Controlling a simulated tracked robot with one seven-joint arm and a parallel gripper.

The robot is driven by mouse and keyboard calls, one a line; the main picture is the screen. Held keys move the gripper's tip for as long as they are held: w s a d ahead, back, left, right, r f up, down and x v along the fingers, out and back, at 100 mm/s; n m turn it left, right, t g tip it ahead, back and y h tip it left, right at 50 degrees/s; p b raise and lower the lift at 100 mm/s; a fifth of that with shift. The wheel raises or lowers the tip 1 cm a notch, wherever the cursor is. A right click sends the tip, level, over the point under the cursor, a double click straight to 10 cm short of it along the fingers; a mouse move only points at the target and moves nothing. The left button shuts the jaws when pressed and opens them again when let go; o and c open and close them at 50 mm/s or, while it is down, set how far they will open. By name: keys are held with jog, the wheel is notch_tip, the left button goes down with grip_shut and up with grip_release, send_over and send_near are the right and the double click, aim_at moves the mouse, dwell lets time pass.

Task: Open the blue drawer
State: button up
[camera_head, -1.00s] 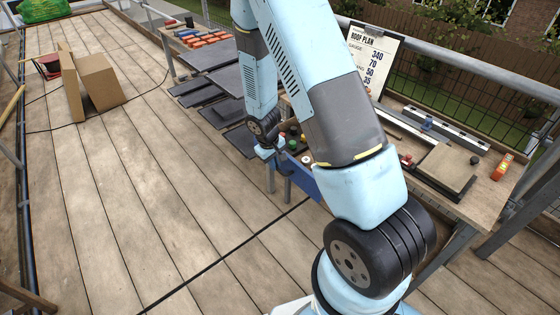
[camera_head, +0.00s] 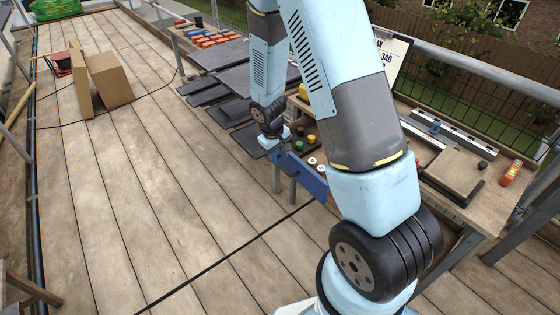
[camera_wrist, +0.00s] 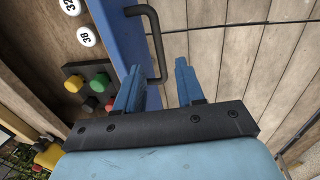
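The blue drawer (camera_head: 312,182) shows as a blue front panel at the near edge of the wooden workbench. In the wrist view its blue face (camera_wrist: 118,28) carries a black bar handle (camera_wrist: 156,42). My gripper (camera_wrist: 158,72) is open, with two blue fingers apart. The lower end of the handle lies between the fingers in the picture; whether they touch it I cannot tell. In the head view my gripper (camera_head: 284,160) is at the left end of the drawer front, small and partly hidden by my arm.
A black block with red, green and yellow buttons (camera_wrist: 90,85) and white numbered discs (camera_wrist: 86,37) sit beside the drawer. Dark tiles (camera_head: 215,100) are stacked behind. A cardboard box (camera_head: 108,80) stands on the planks at left. The plank floor before the drawer is clear.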

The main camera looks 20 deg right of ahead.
notch_tip(320, 180, up, 9)
jog(key=a, duration=0.1)
jog(key=shift+s+a, duration=0.25)
jog(key=shift+a, duration=0.05)
dwell(0.4)
jog(key=s+d+r+m+t, duration=0.1)
jog(key=s+d+r, duration=0.1)
jog(key=s+r, duration=0.45)
jog(key=s+d+r+m+t+y, duration=0.1)
jog(key=s+d+r, duration=0.15)
jog(key=r, duration=0.75)
jog(key=s+d+r+m+t, duration=0.1)
jog(key=s+r+m, duration=0.1)
jog(key=s+r, duration=0.5)
jog(key=s+r+t+y, duration=0.1)
jog(key=s+r, duration=0.5)
jog(key=s, duration=0.2)
jog(key=shift+d+r+m+t, duration=0.3)
jog(key=shift+r+t, duration=0.1)
